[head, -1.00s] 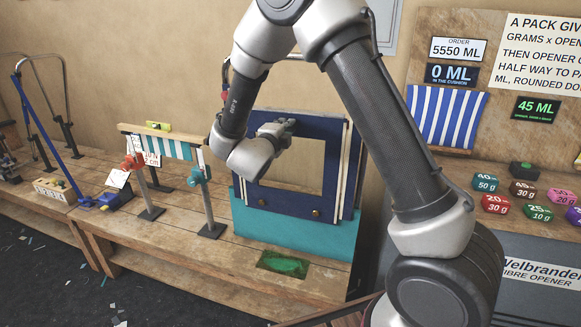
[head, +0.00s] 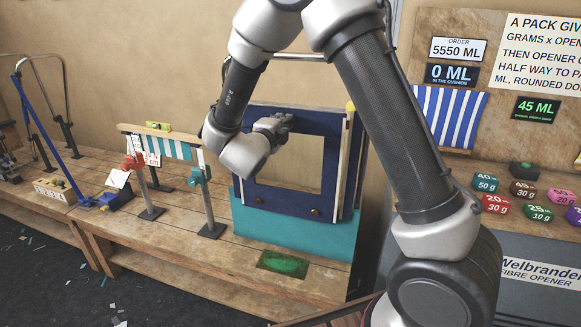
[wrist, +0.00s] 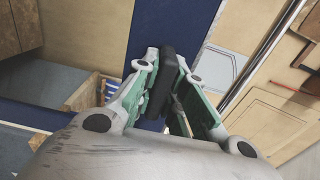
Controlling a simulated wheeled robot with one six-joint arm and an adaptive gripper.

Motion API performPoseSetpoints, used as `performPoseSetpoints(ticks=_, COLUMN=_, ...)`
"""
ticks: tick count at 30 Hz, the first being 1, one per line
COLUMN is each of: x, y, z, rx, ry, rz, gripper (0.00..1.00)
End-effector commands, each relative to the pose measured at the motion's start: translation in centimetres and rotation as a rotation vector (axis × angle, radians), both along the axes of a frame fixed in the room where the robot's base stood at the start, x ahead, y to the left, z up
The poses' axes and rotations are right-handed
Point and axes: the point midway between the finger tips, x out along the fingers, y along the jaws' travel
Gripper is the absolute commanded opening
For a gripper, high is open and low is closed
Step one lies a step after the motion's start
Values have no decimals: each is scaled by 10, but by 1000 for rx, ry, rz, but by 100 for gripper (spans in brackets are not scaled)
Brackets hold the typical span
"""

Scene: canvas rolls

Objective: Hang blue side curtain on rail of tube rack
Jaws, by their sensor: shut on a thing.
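The blue side curtain (head: 285,198) is a dark blue panel with a large clear window and brass eyelets along its lower edge. The tube rack's metal rail (head: 305,57) shows above and behind the curtain, partly hidden by my arm. A metal tube (wrist: 265,60) crosses the wrist view's right side.
A small striped awning on a stand (head: 172,148) stands left of the curtain on the wooden bench (head: 185,255). A green pad (head: 282,264) lies in front. Coloured weights (head: 522,190) and signs stand at the right. My arm covers much of the middle.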

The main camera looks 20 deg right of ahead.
Motion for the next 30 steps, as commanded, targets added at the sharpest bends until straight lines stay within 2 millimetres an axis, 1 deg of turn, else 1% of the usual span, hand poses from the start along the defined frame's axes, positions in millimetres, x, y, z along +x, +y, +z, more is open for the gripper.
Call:
performPoseSetpoints(ticks=3, x=-10, y=9, z=0, rx=-1, ry=-1, rz=3, gripper=0)
performPoseSetpoints(ticks=24, x=-73, y=54, z=0, rx=1, ry=-1, rz=3, gripper=0)
performPoseSetpoints(ticks=30, x=-84, y=61, z=0, rx=0, ry=-1, rz=0, gripper=0)
